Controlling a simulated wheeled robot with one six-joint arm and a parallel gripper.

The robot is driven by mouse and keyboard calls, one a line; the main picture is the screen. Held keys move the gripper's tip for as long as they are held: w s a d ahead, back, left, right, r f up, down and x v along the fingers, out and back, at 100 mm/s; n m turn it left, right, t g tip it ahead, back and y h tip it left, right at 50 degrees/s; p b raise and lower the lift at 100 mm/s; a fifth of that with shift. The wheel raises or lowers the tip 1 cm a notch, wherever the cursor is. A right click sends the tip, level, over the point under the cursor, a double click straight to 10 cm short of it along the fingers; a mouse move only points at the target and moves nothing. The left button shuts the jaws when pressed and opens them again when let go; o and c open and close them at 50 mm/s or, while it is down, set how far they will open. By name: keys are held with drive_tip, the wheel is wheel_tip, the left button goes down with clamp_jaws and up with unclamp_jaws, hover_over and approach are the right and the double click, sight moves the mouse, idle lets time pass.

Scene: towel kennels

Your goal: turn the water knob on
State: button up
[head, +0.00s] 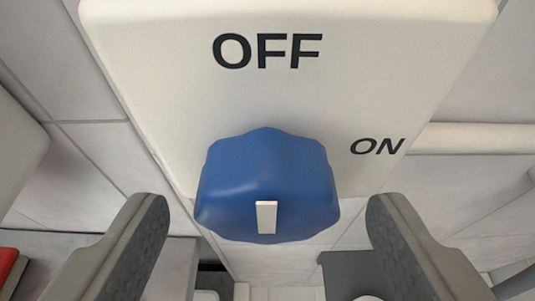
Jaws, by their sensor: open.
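The blue water knob (267,180) sits in the middle of the head view, with a lobed edge and a short white marker (266,217) on its lower part. It is mounted on a cream plate (170,80) that reads OFF at the top and ON at the right. The white marker lies on the side of the knob away from the OFF word. My gripper (267,205) is open, with one grey finger to the left of the knob and one to the right. Both fingers are clear of the knob in the picture, with a gap on each side.
Light tiled wall (95,150) shows behind the plate. A pale horizontal pipe or rail (475,138) runs at the right. A red item (10,268) shows at the lower left edge. A dark grey block (350,275) shows low, behind the right finger.

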drive_tip(key=shift+x, duration=0.85)
drive_tip(key=c, duration=1)
drive_tip(key=shift+o, duration=0.2)
